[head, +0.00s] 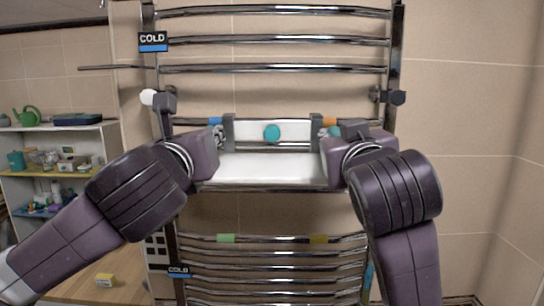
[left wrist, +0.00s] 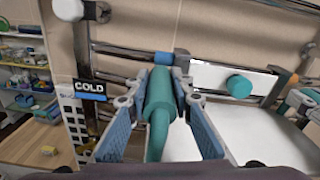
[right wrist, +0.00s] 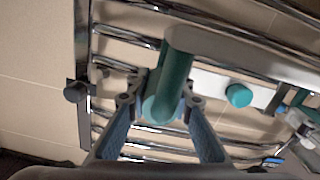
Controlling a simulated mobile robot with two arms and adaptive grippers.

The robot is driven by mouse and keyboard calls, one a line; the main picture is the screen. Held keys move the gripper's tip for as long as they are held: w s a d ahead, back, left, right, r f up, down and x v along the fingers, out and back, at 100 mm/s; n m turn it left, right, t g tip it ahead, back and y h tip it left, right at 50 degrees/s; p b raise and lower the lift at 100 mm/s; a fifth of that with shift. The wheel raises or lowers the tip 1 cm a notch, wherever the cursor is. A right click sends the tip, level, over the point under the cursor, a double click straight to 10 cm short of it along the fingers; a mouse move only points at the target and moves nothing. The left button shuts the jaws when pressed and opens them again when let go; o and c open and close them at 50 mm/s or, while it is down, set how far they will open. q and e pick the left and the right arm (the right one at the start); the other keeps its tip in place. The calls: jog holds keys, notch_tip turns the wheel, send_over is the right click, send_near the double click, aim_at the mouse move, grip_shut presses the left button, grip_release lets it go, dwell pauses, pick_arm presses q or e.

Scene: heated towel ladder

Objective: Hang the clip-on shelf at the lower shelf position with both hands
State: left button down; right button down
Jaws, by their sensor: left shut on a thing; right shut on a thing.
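The clip-on shelf is a white tray (head: 265,168) with a white back plate, a teal knob (head: 272,132) and two grey hooks (head: 229,131) (head: 315,130). It is roughly level before the ladder's middle rails, the hooks close to a rail with blue (head: 215,121) and orange (head: 330,121) bands. I cannot tell whether they rest on it. My left gripper (head: 213,142) is shut on the left teal handle (left wrist: 159,97). My right gripper (head: 328,142) is shut on the right teal handle (right wrist: 173,78). The fingers are largely hidden in the head view.
Lower on the towel ladder (head: 395,50), a rail carries green (head: 227,238) and yellow (head: 319,238) bands, with several bare rails beneath. Valve knobs (head: 148,97) (head: 397,97) stick out at both sides. A cluttered shelf unit (head: 110,150) stands at left. Right of the ladder is bare tiled wall.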

pick_arm(q)
jog(key=shift+r, duration=0.15)
pick_arm(e)
jog(key=shift+r, duration=0.15)
